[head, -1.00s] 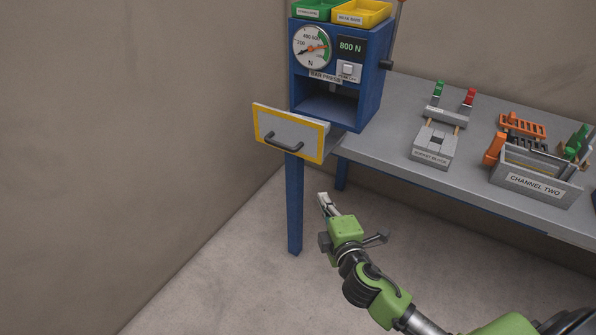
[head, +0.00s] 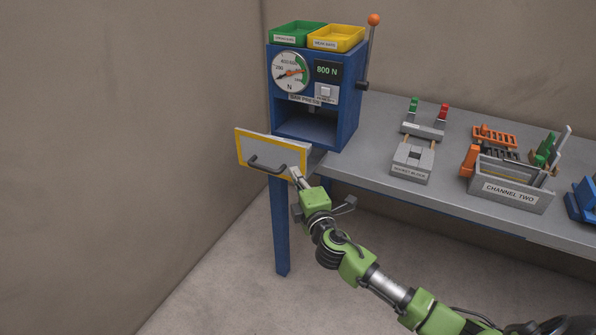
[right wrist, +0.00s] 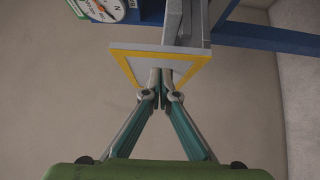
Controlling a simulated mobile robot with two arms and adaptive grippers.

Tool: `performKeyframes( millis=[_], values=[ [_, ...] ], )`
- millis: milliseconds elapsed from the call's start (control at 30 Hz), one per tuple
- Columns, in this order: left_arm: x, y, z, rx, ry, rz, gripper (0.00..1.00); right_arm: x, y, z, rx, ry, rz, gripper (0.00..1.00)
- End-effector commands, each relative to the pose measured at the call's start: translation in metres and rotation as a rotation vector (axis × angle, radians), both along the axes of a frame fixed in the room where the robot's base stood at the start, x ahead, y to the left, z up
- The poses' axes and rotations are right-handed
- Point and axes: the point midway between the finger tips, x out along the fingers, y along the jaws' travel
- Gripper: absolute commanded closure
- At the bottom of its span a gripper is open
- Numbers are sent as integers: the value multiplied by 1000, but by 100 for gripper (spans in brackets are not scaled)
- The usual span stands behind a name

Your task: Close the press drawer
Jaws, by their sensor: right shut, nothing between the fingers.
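The press (head: 340,115) is a blue box with a round gauge and an 800 N display, standing at the left end of the bench. Its drawer (head: 285,154) stands pulled out, with a grey front, a yellow border and a dark handle (head: 266,165). My right gripper (head: 296,174) is shut and empty, its tips at the lower right of the drawer front. In the right wrist view the shut fingertips (right wrist: 162,92) overlap the drawer front (right wrist: 150,57); whether they touch it I cannot tell. My left gripper is not in view.
A green tray (head: 297,34) and a yellow tray (head: 337,37) sit on the press, with an orange-knobbed lever (head: 374,20) beside it. A grey block fixture (head: 413,160) and the CHANNEL TWO bin (head: 510,194) stand on the bench. Floor below the drawer is clear.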

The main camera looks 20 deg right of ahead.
Motion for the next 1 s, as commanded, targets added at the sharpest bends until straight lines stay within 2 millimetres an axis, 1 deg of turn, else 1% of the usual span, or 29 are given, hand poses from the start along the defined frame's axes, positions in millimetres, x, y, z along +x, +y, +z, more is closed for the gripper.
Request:
performKeyframes(
  millis=[33, 133, 533, 667, 767, 867, 1000],
  values=[
    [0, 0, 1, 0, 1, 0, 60, 3, -4, 1, -1, -1, -1, 100],
    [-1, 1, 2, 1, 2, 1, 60, 6, -8, 0, -1, 0, 0, 100],
    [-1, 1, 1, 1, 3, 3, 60, 7, -10, 0, 1, 0, 0, 100],
    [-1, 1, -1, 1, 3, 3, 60, 10, -14, 0, 0, -1, -2, 100],
    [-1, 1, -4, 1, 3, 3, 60, 17, -23, -1, 1, -2, -2, 100],
    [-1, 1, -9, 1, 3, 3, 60, 27, -36, -1, 1, -2, -4, 100],
    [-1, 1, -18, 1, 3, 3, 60, 46, -62, -1, -1, -4, -6, 100]
  ],
)
